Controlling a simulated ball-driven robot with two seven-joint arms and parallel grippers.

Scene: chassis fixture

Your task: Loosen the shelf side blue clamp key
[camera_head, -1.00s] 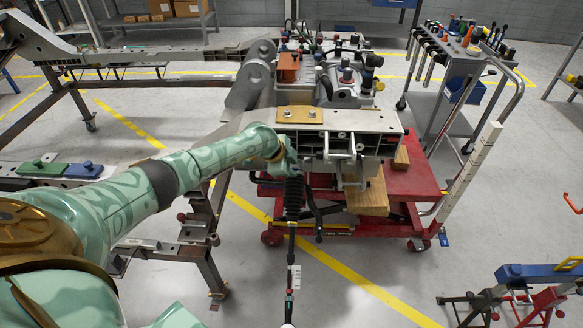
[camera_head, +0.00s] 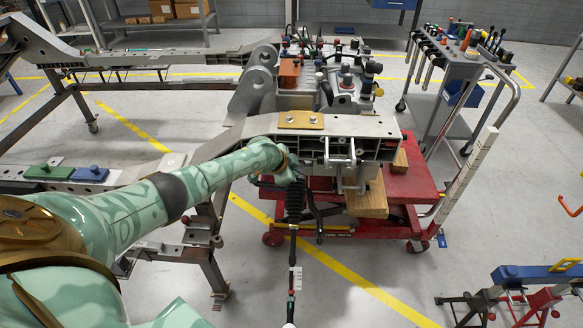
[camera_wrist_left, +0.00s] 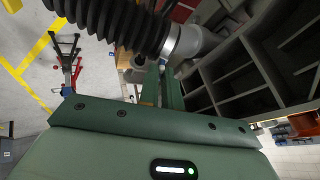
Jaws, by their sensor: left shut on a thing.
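My left gripper (camera_head: 294,178) is at the front left of the grey chassis end (camera_head: 362,126), close beside the black ribbed boot (camera_head: 294,203). In the left wrist view its two green fingers (camera_wrist_left: 162,85) are close together, with a small blue-and-white bit (camera_wrist_left: 163,63) showing at their tips. The gripper is shut on this small part, which I take for the blue clamp key; its shape is mostly hidden. The ribbed boot (camera_wrist_left: 115,22) passes just above the fingers. A separate blue clamp (camera_head: 88,174) lies on the left rail beside a green one (camera_head: 50,172). My right gripper is out of view.
A red cart (camera_head: 402,185) with wooden blocks (camera_head: 368,200) stands under the chassis end. A tool trolley (camera_head: 450,75) is at the back right. A blue-topped stand (camera_head: 530,273) is at the lower right. Grey compartments (camera_wrist_left: 235,80) lie right of the fingers.

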